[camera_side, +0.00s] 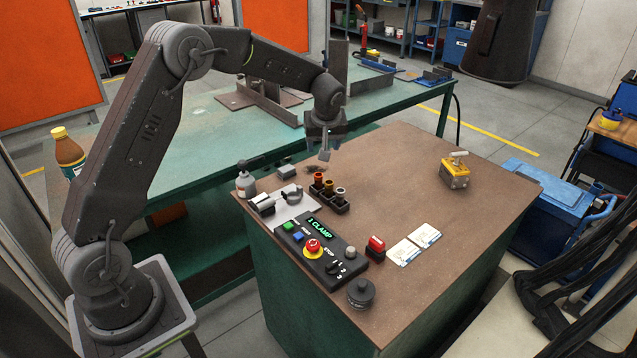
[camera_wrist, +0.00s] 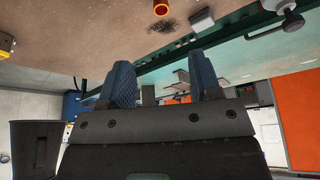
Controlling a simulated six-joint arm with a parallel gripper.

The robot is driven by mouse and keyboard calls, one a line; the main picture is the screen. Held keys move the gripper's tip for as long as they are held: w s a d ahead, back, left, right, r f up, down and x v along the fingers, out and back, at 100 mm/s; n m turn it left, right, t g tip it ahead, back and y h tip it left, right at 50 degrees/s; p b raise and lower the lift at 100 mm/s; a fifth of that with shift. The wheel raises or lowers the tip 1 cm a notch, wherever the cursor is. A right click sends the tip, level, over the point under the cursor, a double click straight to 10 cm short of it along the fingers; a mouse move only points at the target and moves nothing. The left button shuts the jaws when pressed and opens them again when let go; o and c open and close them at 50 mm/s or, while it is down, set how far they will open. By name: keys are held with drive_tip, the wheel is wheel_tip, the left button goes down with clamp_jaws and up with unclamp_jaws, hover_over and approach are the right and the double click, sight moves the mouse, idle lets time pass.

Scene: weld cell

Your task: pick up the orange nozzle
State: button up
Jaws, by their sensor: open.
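The orange nozzle (camera_side: 318,178) stands upright at the far-left end of a small dark rack (camera_side: 343,208) on the brown bench top, beside a brass-coloured nozzle (camera_side: 329,187) and a grey one (camera_side: 340,194). In the wrist view only the orange nozzle's round top (camera_wrist: 160,8) shows at the upper edge. My gripper (camera_side: 325,150) is above the bench, just beyond and above the rack, apart from the nozzle. In the wrist view its two blue padded fingers (camera_wrist: 165,80) are spread wide with nothing between them.
A yellow device (camera_side: 454,174) stands right.

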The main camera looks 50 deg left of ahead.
hover_over(319, 175)
drive_tip(key=d, duration=0.2)
drive_tip(key=shift+n, duration=0.3)
drive_tip(key=f, duration=0.9)
drive_tip(key=shift+s+a, duration=0.25)
drive_tip(key=shift+s, duration=0.1)
drive_tip(key=shift+s+x, duration=0.2)
drive_tip(key=shift+x, duration=3)
drive_tip(key=shift+d, duration=0.1)
drive_tip(key=shift+c, duration=0.4)
drive_tip(key=c, duration=0.9)
drive_tip(key=shift+r, duration=0.1)
drive_tip(key=shift+c, duration=0.2)
